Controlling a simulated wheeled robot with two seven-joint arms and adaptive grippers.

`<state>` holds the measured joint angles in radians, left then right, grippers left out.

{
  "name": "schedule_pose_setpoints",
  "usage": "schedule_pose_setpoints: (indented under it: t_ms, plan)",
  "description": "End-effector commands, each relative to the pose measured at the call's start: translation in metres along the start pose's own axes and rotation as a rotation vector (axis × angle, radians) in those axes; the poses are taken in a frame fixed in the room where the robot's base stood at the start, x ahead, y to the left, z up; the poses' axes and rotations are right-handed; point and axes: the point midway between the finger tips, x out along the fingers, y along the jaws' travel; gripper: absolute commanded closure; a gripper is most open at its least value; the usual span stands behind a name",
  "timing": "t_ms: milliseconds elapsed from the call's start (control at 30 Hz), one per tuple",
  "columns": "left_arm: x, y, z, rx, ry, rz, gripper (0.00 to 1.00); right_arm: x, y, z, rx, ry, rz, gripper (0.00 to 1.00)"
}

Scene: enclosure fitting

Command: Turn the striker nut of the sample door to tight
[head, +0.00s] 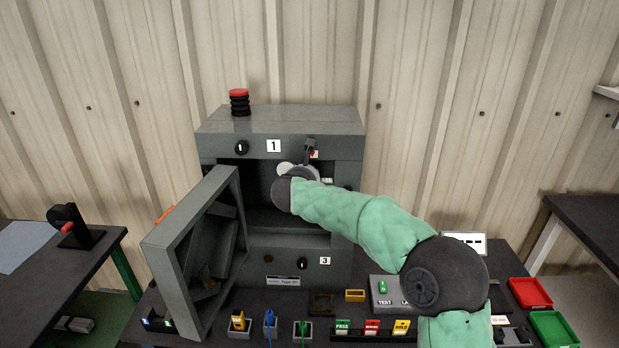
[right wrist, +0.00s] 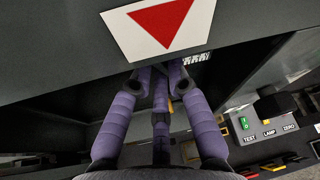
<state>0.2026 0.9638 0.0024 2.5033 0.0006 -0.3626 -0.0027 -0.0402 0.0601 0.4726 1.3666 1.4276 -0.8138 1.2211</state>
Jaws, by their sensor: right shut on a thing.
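The grey enclosure (head: 280,121) stands at the centre of the bench, and its sample door (head: 165,250) is swung open to the left. My right arm reaches in from the right, and my right gripper (right wrist: 160,80) is at the upper right of the opening. In the right wrist view its purple fingers are closed together just under a panel edge with a red triangle label (right wrist: 158,25). They are shut on a small part, seemingly the striker nut, which the fingertips hide. How tight it sits cannot be seen. My left gripper is not in view.
A red-topped stack light (head: 239,102) stands on the enclosure. Several small coloured parts and a labelled test box (head: 384,287) lie along the bench front. Red (head: 530,292) and green (head: 553,329) trays are at the right. The open door fills the space left of the opening.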

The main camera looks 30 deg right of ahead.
Motion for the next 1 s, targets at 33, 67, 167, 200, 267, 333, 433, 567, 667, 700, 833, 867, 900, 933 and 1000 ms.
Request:
schedule_pose_setpoints:
  t_ms: [33,67,167,200,267,333,433,567,667,700,833,867,900,933,1000]
  plan:
    - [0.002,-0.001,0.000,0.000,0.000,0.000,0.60,0.001,-0.003,-0.001,0.041,0.000,0.011,1.00]
    - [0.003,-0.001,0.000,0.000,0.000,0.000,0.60,0.001,-0.003,0.000,0.064,0.000,0.020,1.00]
    - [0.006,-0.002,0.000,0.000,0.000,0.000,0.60,0.001,-0.003,-0.001,0.139,0.001,0.052,1.00]
    - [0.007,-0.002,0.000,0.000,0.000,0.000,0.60,0.001,-0.003,-0.001,0.166,0.000,0.063,1.00]
    - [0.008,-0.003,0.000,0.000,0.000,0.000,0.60,0.001,-0.003,-0.001,0.204,0.001,0.080,1.00]
    - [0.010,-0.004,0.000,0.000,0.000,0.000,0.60,0.001,-0.003,-0.001,0.244,0.001,0.096,1.00]
    - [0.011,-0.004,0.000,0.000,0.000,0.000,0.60,0.001,-0.003,-0.001,0.291,0.001,0.116,1.00]
    - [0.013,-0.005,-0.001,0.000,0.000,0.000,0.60,0.001,-0.002,-0.001,0.335,0.002,0.135,1.00]
    - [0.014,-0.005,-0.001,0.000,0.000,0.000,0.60,0.001,-0.002,-0.001,0.357,0.002,0.143,1.00]
    - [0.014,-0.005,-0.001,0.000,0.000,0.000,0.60,0.001,-0.002,-0.001,0.363,0.002,0.146,1.00]
    - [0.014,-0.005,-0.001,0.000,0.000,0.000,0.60,0.001,-0.002,-0.001,0.375,0.003,0.152,1.00]
    - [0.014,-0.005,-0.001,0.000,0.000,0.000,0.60,0.001,-0.002,-0.001,0.376,0.003,0.152,1.00]
    - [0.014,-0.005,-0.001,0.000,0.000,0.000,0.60,0.001,-0.002,-0.001,0.377,0.003,0.153,1.00]
    - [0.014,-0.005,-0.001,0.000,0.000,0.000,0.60,0.001,-0.002,-0.001,0.377,0.003,0.153,1.00]
    - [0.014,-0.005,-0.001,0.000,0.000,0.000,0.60,0.001,-0.002,-0.001,0.377,0.004,0.153,1.00]
